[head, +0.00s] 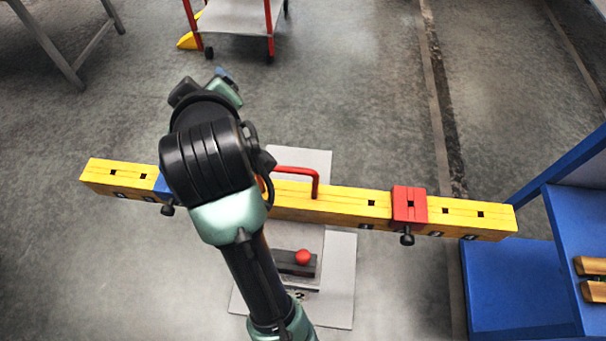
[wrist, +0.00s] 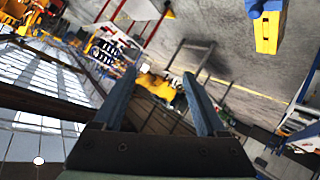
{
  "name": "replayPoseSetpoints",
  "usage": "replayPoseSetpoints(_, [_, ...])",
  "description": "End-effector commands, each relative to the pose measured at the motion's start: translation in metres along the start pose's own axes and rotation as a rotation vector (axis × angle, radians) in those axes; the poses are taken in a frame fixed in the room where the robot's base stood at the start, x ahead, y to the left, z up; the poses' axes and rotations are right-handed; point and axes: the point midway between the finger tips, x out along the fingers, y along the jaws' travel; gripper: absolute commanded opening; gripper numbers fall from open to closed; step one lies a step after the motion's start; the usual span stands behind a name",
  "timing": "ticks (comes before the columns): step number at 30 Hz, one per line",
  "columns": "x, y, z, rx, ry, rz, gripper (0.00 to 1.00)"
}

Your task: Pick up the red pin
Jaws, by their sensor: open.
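A round red knob (head: 302,257), which may be the top of the red pin, sits on a dark block (head: 283,263) below the middle of the yellow beam in the head view. Any shaft under it is hidden. My gripper (wrist: 158,74) is open in the wrist view, with nothing between its two fingers. In the head view my arm covers part of the beam, and the gripper, mostly hidden, is beyond the beam, far from the knob. The wrist view does not show the knob.
The yellow beam (head: 350,203) spans the scene, carrying a red handle (head: 300,171), a red sliding block (head: 410,204) and a partly covered blue one (head: 161,184). A light plate (head: 341,275) lies beneath. A blue stand (head: 515,290) is at right. A red-framed cart (head: 236,16) stands behind.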

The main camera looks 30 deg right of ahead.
Motion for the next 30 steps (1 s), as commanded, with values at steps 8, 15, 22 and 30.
replayPoseSetpoints(8, [-0.019,-0.041,0.189,-0.551,-0.633,-0.469,0.74])
replayPoseSetpoints(15, [-0.055,-0.065,0.256,-0.738,-0.782,-0.788,0.74])
replayPoseSetpoints(22, [-0.047,-0.077,0.287,-0.756,-0.793,-0.829,0.74])
replayPoseSetpoints(30, [-0.028,-0.091,0.32,-0.755,-0.79,-0.823,0.74])
